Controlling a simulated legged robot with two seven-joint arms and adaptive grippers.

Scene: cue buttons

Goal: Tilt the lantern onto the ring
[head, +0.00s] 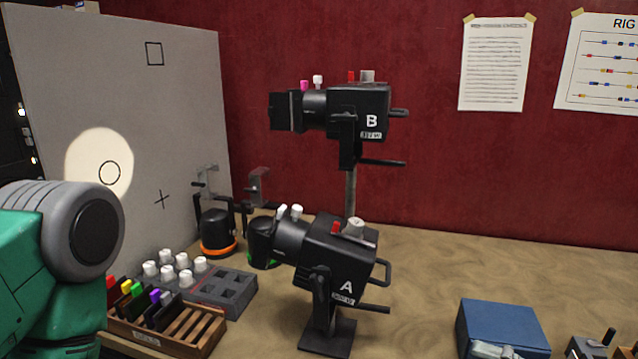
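Lantern A (328,256) is a black lantern on a stand on the table, its nose tilted and pointing left. Lantern B (350,110) is mounted higher on a pole behind it, roughly level and also pointing left. The ring (109,173) is a thin black circle on the grey panel at the left. A bright round pool of light (90,150) covers the ring, which sits low and right of its middle. I cannot tell which lantern casts it. My green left arm shows at the left edge, but its gripper is out of view. My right gripper is not in view.
The panel (190,100) also bears a square (154,54) and a cross (162,199). A wooden rack of coloured pieces (168,325), a grey tray (225,290) and white knobs (182,261) stand near the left arm. A blue box (503,325) is at lower right. The right-hand table is mostly clear.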

